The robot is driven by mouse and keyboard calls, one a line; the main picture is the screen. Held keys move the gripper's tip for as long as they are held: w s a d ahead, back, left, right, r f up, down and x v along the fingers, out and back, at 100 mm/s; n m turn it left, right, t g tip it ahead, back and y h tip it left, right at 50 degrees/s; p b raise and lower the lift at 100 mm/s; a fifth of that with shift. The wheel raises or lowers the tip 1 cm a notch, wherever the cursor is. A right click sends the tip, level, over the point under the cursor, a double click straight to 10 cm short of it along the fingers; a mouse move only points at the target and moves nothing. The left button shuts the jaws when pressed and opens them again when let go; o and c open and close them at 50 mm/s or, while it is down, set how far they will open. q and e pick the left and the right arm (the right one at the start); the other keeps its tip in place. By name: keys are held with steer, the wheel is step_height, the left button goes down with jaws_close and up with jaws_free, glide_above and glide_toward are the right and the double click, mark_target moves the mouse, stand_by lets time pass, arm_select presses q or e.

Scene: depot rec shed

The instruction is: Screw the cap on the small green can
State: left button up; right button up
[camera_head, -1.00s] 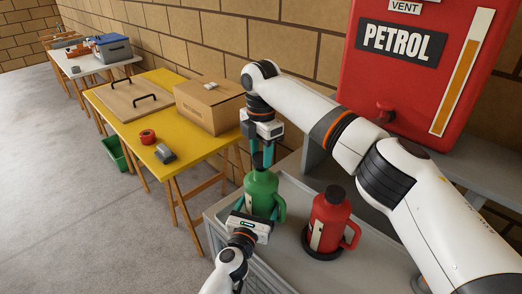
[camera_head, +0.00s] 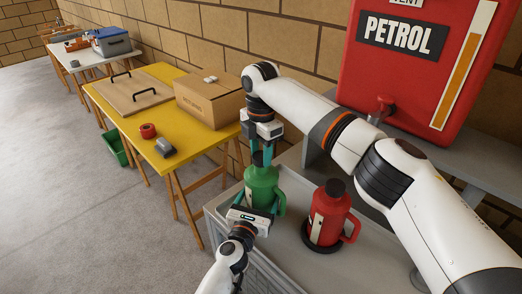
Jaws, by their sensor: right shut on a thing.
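The small green can (camera_head: 262,187) stands upright on the grey cart top in the camera_head view. Its black cap (camera_head: 257,159) is at the mouth on top; the thread is hidden. My right gripper (camera_head: 261,156) comes down from above and is shut on the cap. The can's handle sticks out to the right.
A red can (camera_head: 328,218) with a black cap stands close to the right on the grey cart (camera_head: 292,264). Behind is a large red petrol tank (camera_head: 398,75) with a tap. A yellow table (camera_head: 140,132) with a cardboard box (camera_head: 209,99) stands to the left. The floor at left is clear.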

steer(key=shift+f, duration=0.55)
